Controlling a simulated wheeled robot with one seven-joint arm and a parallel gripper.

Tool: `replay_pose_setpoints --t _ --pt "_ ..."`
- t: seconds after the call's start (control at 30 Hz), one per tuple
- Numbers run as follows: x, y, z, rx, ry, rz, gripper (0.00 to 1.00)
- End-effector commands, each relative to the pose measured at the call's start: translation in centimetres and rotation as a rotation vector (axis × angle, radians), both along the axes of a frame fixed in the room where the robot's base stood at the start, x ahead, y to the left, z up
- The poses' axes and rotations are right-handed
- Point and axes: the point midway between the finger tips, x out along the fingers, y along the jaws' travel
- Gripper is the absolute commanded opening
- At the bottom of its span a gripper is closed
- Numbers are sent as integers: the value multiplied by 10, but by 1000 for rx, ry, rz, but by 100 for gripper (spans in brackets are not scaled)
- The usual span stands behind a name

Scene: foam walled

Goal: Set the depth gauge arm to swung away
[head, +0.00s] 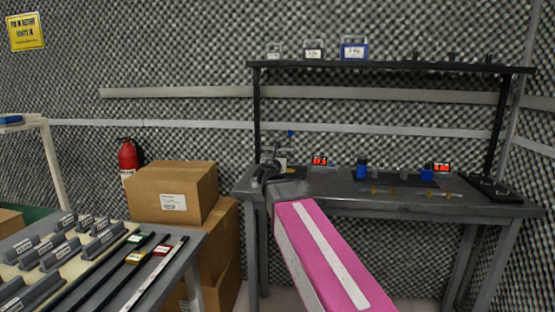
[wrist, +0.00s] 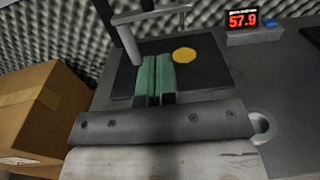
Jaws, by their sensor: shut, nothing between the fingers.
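The depth gauge appears to be the grey post (wrist: 128,42) with a horizontal grey arm (wrist: 155,13) across the top of the wrist view. It stands at a black mat (wrist: 205,75), and the arm's far end lies near the top edge. My gripper (wrist: 155,60) is shut and empty, its green-padded fingers together, just right of the post and below the arm in the picture. I cannot tell whether the fingers touch either. A yellow disc (wrist: 184,55) lies on the mat right of the fingertips. In the head view, my gripper and the gauge blend into one dark cluster at the bench's left end.
The grey workbench (head: 330,184) carries a red-digit display (head: 319,161), also in the wrist view (wrist: 242,19) reading 57.9, and blue items farther right. A shelf (head: 390,66) runs above. Cardboard boxes (head: 172,190) stand left of the bench. A table with labelled grey blocks is nearer left.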

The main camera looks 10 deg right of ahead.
Motion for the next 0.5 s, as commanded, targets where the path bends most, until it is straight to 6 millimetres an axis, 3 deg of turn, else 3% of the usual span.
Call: replay_pose_setpoints --t 0.5 --pt "90 -29 0 0 1 -2 0"
